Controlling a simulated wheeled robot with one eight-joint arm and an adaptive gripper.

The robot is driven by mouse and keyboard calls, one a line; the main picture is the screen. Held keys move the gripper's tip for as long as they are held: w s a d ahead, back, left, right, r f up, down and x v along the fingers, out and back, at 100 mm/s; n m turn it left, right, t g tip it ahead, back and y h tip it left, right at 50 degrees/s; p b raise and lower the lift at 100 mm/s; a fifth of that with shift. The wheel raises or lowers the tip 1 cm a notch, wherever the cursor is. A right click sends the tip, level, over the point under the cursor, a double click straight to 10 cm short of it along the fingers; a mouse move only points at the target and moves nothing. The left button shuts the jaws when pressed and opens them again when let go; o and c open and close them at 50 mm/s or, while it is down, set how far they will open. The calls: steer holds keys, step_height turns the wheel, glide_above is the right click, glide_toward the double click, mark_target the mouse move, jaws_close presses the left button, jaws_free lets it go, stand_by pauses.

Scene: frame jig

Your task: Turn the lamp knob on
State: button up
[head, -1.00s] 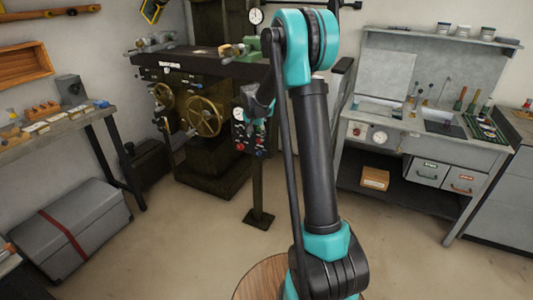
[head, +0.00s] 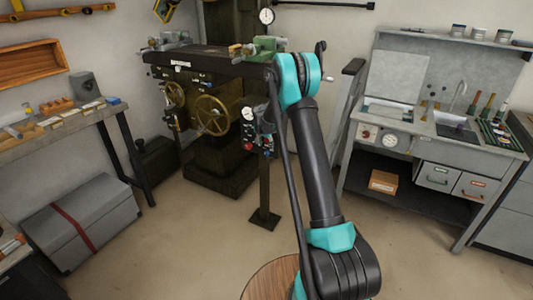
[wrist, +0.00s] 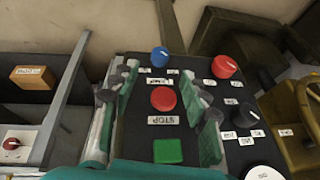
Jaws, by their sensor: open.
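The control panel (wrist: 140,125) fills the middle of the wrist view. It carries a blue knob (wrist: 159,57), a red knob (wrist: 224,66), a black knob (wrist: 243,116), a red STOP button (wrist: 163,98) and a green button (wrist: 168,151). The small labels appear upside down and are too small to read, so I cannot tell which knob is the lamp's. My gripper (wrist: 167,82) is open, its fingers either side of the STOP button, with nothing between them held. In the head view the panel (head: 249,143) stands on a post, partly hidden by my arm.
A milling machine (head: 215,115) stands behind the panel. A workbench with a sink (head: 455,130) is at the right, with a cardboard box (head: 384,181) below. A grey chest (head: 80,220) sits at the left. The floor between is clear.

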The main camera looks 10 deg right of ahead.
mark_target(267, 152)
steer(key=x, duration=0.7)
steer(key=shift+w+f, duration=0.15)
steer(key=shift+f, duration=0.15)
steer(key=shift+d, duration=0.1)
jaws_close()
